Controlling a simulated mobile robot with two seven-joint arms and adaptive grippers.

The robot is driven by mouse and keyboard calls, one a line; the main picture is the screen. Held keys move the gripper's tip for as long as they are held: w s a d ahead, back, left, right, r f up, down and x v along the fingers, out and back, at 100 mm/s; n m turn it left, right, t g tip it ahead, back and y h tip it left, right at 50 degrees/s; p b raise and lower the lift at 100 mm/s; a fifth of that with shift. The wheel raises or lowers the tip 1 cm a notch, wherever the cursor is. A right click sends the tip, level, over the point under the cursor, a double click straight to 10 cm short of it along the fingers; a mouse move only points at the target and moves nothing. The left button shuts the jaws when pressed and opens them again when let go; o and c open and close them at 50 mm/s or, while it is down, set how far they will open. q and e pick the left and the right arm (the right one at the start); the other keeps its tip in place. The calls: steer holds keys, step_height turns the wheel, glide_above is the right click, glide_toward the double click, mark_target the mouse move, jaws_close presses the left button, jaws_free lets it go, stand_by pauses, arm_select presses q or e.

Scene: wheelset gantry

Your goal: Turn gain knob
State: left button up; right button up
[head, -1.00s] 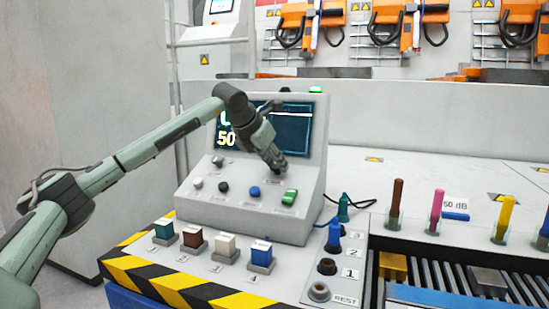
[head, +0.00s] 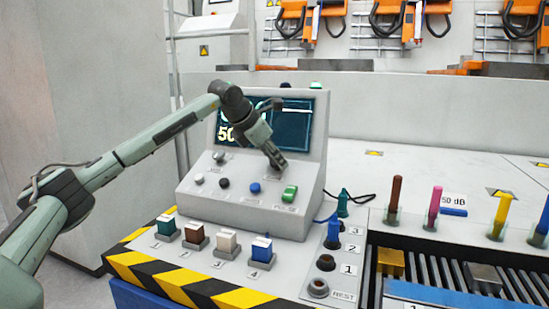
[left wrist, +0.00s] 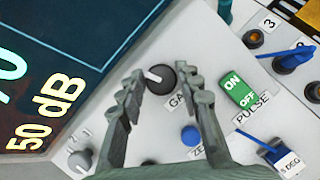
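The gain knob (left wrist: 161,78) is a dark round knob with a white pointer on the grey console (head: 315,200). Its label, partly covered, reads "GA". My left gripper (left wrist: 165,92) is open, with one finger on each side of the knob in the left wrist view; I cannot tell whether they touch it. In the head view my left gripper (head: 277,163) is over the upper right of the console's sloped panel and hides the knob. The screen (head: 292,128) shows "50", and "50 dB" in the left wrist view. My right gripper is not in view.
A blue ZERO knob (left wrist: 191,135) and a green ON/OFF PULSE switch (left wrist: 238,92) sit close to the fingers. A blue plug (head: 333,234) with a cable stands to the right, near several coloured sticks.

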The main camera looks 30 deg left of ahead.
arm_select(q)
steer(key=o, duration=0.3)
steer(key=v, duration=1.2)
stand_by(0.3)
